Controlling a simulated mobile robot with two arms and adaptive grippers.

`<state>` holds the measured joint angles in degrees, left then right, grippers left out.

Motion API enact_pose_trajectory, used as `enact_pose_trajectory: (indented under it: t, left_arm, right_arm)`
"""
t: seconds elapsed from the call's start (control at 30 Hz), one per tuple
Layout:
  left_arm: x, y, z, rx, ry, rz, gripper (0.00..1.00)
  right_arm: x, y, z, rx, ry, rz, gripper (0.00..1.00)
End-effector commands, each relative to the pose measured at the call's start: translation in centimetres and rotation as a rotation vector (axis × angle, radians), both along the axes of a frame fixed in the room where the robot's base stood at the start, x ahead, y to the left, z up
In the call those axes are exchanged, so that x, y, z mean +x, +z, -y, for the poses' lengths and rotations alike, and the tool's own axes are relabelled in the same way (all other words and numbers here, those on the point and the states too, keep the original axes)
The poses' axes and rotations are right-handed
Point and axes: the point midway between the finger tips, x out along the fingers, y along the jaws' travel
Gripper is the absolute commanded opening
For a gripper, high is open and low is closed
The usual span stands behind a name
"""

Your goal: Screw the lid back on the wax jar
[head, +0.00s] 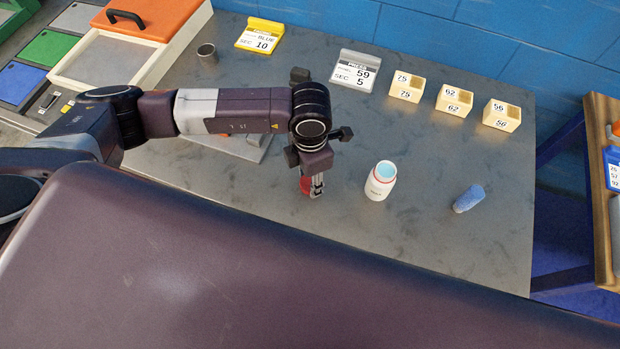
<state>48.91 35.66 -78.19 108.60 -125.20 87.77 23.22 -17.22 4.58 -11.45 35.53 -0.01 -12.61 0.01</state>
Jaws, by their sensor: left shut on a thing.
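I cannot tell how high the lid is above the table. My right gripper is not in view.
A blue rounded piece (468,198) lies right of the jar. Several numbered cream blocks (453,100), a grey sign (355,72) and a yellow sign (260,36) stand at the back. A small metal cup (207,53) is at back left. The table right of the jar is mostly clear.

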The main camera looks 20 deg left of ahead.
Motion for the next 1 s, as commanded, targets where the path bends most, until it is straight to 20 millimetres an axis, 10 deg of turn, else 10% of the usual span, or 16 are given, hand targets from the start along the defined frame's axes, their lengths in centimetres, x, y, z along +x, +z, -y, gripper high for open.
enact_pose_trajectory:
  t: [0.27, 0.7, 1.0]
  left_arm:
    - [0.2, 3.7, 0.1, -0.002, -0.002, 0.006, 0.28]
    - [0.1, 15.7, 0.1, -0.002, -0.002, 0.007, 0.28]
    - [0.0, 19.4, 0.0, 0.001, -0.001, 0.002, 0.28]
  right_arm:
    - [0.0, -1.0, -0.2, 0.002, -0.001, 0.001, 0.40]
    - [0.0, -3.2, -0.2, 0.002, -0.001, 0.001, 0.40]
    - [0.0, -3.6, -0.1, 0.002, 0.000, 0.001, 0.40]
